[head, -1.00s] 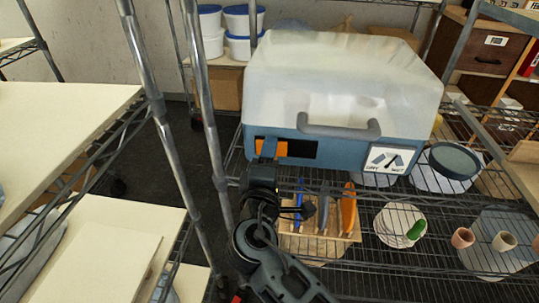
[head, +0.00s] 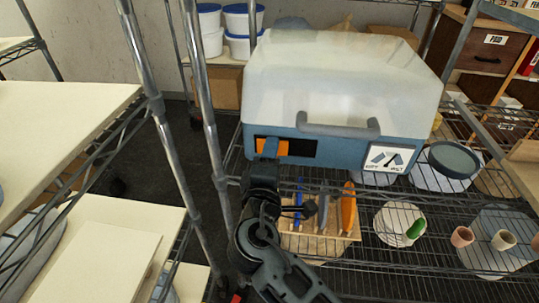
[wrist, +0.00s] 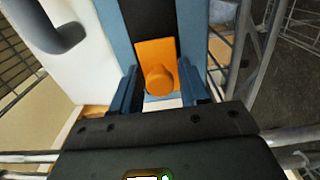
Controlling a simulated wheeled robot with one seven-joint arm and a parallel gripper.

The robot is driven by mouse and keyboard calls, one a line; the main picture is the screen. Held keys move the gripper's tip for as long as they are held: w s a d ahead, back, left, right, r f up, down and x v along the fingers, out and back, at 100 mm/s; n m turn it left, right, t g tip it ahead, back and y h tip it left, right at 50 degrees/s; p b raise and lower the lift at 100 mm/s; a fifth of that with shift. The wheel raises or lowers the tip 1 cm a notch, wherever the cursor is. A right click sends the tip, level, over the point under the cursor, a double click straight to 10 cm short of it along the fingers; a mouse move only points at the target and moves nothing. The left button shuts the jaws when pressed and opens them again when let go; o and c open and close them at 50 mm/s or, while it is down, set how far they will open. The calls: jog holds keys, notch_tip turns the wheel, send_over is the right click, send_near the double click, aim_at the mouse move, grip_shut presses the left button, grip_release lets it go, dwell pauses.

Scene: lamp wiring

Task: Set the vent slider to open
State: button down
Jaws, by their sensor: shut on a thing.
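The vent slider is an orange plate (head: 283,149) in a dark slot on the front of the blue box (head: 345,153) with a pale lid. In the head view it sits at the slot's left end, with black slot bare to its right. The wrist view shows the orange slider (wrist: 156,52) with a round orange knob (wrist: 160,80). My gripper (wrist: 160,94) has its blue fingers on either side of the knob and is shut on it. In the head view my gripper (head: 270,148) covers part of the slider, and the knob is hidden.
A white label (head: 387,158) is at the box's right. Below, a wooden rack (head: 330,247) holds several upright items. A shelf post (head: 207,110) stands close to my arm's left.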

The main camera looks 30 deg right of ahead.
aim_at(300, 149)
jog(key=s+d, duration=0.2)
jog(key=d, duration=0.1)
jog(key=s+d, duration=0.1)
jog(key=shift+s+d+f, duration=0.1)
jog(key=shift+s+d, duration=0.15)
jog(key=shift+d, duration=0.15)
jog(key=c, duration=0.9)
grip_release()
jog(key=shift+s, duration=0.1)
jog(key=shift+s+a, duration=0.15)
jog(key=shift+a, duration=0.1)
jog(key=b+v, duration=0.1)
jog(key=v, duration=0.6)
jog(key=shift+s, duration=0.1)
